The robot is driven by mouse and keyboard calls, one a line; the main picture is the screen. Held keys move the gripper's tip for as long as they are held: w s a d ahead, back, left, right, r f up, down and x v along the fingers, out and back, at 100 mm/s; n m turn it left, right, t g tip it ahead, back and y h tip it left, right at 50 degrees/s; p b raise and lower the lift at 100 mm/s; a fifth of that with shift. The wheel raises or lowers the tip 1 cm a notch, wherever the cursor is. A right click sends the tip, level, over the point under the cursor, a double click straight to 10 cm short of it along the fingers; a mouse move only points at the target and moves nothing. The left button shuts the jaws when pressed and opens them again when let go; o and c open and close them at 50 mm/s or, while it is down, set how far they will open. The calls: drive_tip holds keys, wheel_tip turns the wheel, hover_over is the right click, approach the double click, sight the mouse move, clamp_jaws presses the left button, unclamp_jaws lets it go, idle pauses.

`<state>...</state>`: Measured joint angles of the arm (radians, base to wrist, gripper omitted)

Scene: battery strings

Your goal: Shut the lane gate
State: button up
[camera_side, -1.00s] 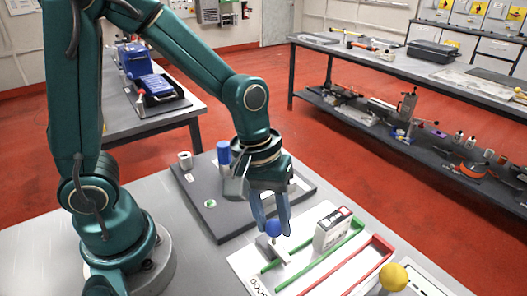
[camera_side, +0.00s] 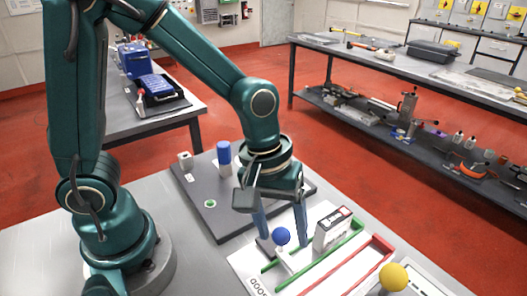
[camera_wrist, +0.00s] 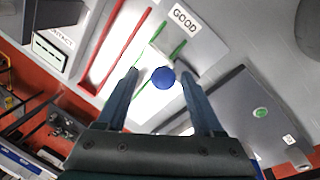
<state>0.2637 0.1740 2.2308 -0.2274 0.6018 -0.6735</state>
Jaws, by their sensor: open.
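The lane gate shows as a small pale bar (camera_side: 286,262) with a blue ball knob (camera_side: 281,236), at the near left end of the green-railed lane (camera_side: 322,262). The knob also shows in the wrist view (camera_wrist: 163,77), between the fingertips. My gripper (camera_side: 281,232) is open, with one finger on each side of the knob and a visible gap to each. In the wrist view the bar is partly hidden behind the knob, so I cannot tell whether it fully spans the lane. A white sign reads GOOD (camera_wrist: 184,18) beside the lane.
A white box with a dark, red-marked top (camera_side: 332,229) stands in the green lane close to my right finger. A red-railed lane (camera_side: 350,275) and a yellow ball (camera_side: 394,277) lie to the right. Behind is a dark board (camera_side: 200,190) with a blue cylinder (camera_side: 224,152).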

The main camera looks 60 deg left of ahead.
sight(283, 230)
drive_tip(key=shift+s+a+r, duration=0.1)
drive_tip(key=shift+a+r, duration=0.05)
drive_tip(key=shift+r, duration=0.65)
drive_tip(key=shift+s+a+r, duration=0.1)
drive_tip(key=shift+r, duration=0.7)
drive_tip(key=shift+s+a+r, duration=0.1)
drive_tip(key=shift+a+r, duration=0.05)
drive_tip(key=shift+r, duration=0.65)
drive_tip(key=shift+w+r, duration=0.1)
drive_tip(key=shift+r, duration=0.05)
drive_tip(key=s+a+r+m+t+y, duration=0.1)
drive_tip(key=s+a+r+m+t, duration=0.3)
drive_tip(key=s+a+m, duration=0.2)
drive_tip(key=shift+a+r+m+y, duration=0.15)
drive_tip(key=shift+a+m+y, duration=0.25)
drive_tip(key=shift+a, duration=0.65)
